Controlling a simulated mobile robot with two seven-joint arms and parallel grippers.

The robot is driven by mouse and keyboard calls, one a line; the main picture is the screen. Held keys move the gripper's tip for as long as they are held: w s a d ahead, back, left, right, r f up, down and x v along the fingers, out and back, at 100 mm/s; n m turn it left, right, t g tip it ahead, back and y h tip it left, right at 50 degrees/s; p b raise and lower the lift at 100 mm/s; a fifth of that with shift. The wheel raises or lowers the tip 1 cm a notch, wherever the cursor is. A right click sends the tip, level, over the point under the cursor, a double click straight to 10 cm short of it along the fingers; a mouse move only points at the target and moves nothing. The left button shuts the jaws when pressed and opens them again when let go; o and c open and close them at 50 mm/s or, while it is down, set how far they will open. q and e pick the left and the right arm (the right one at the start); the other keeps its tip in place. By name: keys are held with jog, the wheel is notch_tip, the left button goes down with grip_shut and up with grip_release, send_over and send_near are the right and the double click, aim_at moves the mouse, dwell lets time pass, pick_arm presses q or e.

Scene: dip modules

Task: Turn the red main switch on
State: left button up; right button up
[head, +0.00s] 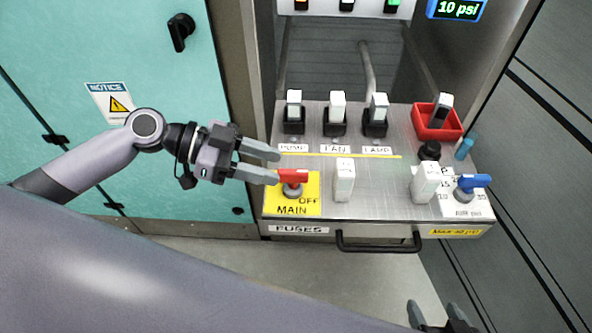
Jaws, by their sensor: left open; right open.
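The red main switch (292,177) is a rotary handle on a grey base, on a yellow plate (282,207) marked MAIN and OFF at the front left of the panel. Its red handle lies roughly sideways in the picture. My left gripper (277,165) comes in from the left and is open, with its fingertips close to the left end of the red handle. I cannot tell whether a finger touches it. My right gripper (442,316) shows only partly at the bottom edge, away from the panel.
White modules stand in black sockets labelled PUMP (294,104), FAN (337,106) and LAMP (378,108). Another module sits in a red tray (437,122). Two white modules (344,180) (425,184) stand near the front. A blue-handled valve (473,182) is at right. A drawer handle (378,246) juts out below.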

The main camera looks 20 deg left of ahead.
aim_at(289, 171)
pick_arm(q)
jog(key=shift+x, duration=2.7)
grip_shut()
